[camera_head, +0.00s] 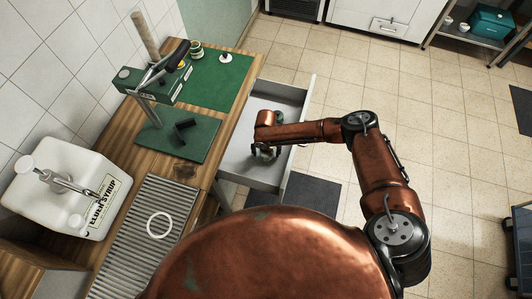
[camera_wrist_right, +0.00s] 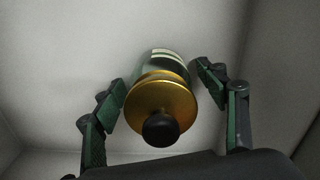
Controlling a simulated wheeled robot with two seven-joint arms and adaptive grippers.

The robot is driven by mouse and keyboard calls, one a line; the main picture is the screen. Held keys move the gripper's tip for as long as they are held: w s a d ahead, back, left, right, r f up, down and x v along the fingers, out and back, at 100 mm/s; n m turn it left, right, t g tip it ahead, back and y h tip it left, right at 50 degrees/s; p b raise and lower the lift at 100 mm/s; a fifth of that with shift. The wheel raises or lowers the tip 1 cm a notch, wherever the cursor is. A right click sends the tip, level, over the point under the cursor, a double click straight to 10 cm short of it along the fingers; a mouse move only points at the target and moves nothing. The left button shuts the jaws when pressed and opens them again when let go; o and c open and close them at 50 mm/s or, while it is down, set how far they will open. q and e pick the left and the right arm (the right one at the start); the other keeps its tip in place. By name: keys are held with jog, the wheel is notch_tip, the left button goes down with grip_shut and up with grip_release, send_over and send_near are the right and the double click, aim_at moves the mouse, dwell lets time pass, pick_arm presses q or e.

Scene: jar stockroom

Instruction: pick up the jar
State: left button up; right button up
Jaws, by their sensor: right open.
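In the right wrist view, a jar (camera_wrist_right: 170,65) of pale green glass has a gold lid (camera_wrist_right: 160,97) with a black knob. It is inside a plain grey-white drawer. My right gripper (camera_wrist_right: 162,82) is open, with one finger on each side of the jar. Small gaps seem to show between the fingers and the jar. In the head view, my right arm reaches into the open drawer (camera_head: 296,100) below the counter, and the right gripper (camera_head: 264,152) is low inside it. The jar is mostly hidden there. My left gripper is not in view.
The wooden counter (camera_head: 142,160) left of the drawer bears a green lever press (camera_head: 160,86), a green mat (camera_head: 222,78) with small items, a white syrup container (camera_head: 66,190) and a ribbed drain tray (camera_head: 140,240). Tiled floor (camera_head: 460,150) is clear to the right. The drawer walls surround my gripper.

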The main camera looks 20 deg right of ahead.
jog(key=shift+c, duration=0.4)
jog(key=c, duration=1.2)
